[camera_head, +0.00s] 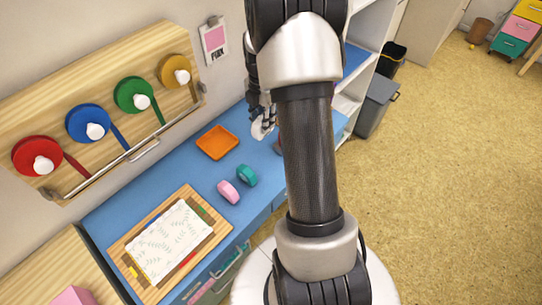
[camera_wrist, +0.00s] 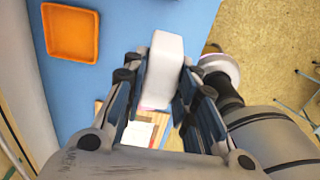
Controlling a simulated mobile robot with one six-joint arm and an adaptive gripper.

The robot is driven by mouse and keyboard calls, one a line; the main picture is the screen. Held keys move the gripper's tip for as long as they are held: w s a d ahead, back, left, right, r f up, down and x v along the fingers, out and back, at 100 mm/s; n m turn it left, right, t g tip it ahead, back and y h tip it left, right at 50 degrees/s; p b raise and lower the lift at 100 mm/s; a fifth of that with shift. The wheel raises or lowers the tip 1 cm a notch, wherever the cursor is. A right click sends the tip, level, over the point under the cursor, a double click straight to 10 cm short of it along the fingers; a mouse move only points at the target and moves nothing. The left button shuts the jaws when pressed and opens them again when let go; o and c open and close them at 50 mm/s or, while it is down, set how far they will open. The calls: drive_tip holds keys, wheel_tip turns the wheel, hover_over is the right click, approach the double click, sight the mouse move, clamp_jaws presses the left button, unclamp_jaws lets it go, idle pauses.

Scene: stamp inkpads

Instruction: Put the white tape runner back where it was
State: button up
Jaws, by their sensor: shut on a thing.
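The white tape runner (camera_head: 260,129) is a pale block held in my gripper (camera_head: 265,122), over the blue table beyond the orange tray in the head view. In the wrist view the white tape runner (camera_wrist: 164,62) stands between the two dark fingers of my gripper (camera_wrist: 160,84), which are shut on its sides. Its lower end is partly hidden by the fingers. The orange tray (camera_head: 217,142) is empty and lies left of my gripper; it also shows in the wrist view (camera_wrist: 71,33).
A pink roll (camera_head: 229,191) and a teal roll (camera_head: 246,175) stand on the blue table (camera_head: 180,175). A wooden board (camera_head: 124,256) with patterned paper lies nearer. Several coloured reels hang on the wall rack (camera_head: 140,60). Bare blue surface surrounds the tray. My arm hides the table's right part.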

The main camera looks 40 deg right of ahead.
wheel_tip(320, 180, down, 18)
drive_tip(key=b, duration=0.4)
drive_tip(key=shift+f, duration=0.2)
drive_tip(key=o, duration=0.9)
drive_tip(key=shift+o, duration=0.2)
